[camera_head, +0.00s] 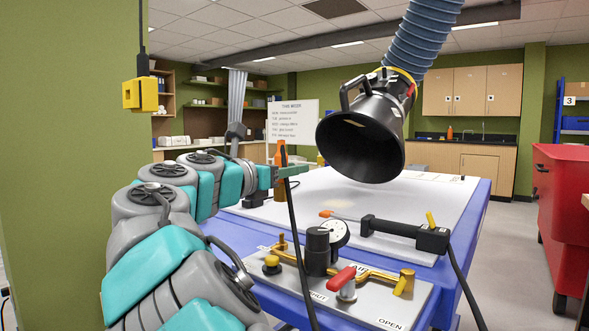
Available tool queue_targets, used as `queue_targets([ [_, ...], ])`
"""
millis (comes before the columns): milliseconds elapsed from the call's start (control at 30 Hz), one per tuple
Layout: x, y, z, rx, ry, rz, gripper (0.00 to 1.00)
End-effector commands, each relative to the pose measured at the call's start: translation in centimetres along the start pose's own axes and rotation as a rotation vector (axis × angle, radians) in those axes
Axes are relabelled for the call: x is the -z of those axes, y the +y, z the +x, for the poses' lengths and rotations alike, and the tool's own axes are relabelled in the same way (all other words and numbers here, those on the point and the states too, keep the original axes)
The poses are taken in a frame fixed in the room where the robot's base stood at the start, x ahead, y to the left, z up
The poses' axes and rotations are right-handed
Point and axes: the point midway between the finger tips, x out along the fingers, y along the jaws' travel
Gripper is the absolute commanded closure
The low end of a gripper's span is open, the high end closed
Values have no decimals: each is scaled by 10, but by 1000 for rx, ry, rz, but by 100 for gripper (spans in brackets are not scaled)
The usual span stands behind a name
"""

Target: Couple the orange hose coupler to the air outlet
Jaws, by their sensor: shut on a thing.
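My gripper (291,171) is at the end of my arm, raised above the left part of the bench. It is shut on the orange hose coupler (282,153), which stands roughly upright in the jaws. A black hose (297,245) hangs from there down across the front of the panel. The valve panel (368,305) at the front of the bench carries brass pipework (376,274) and an "AIR" label. A yellow fitting (271,262) sits at its left end and another (405,280) at its right. I cannot tell for certain which is the air outlet. The coupler is apart from both.
A red valve lever (341,277) lies between "SHUT" and "OPEN" labels, beside a dial gauge (336,234) and black cylinder (317,250). A black tool (405,234) lies behind. A black extraction hood (362,138) hangs over the bench. The white benchtop (385,195) is mostly clear.

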Motion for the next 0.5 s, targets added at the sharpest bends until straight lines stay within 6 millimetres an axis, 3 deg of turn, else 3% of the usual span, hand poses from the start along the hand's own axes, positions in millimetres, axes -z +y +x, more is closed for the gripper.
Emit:
queue_targets([
  [167,4,0,-1,0,-1,-1,100],
  [500,40,-1,-1,1,-2,-2,100],
])
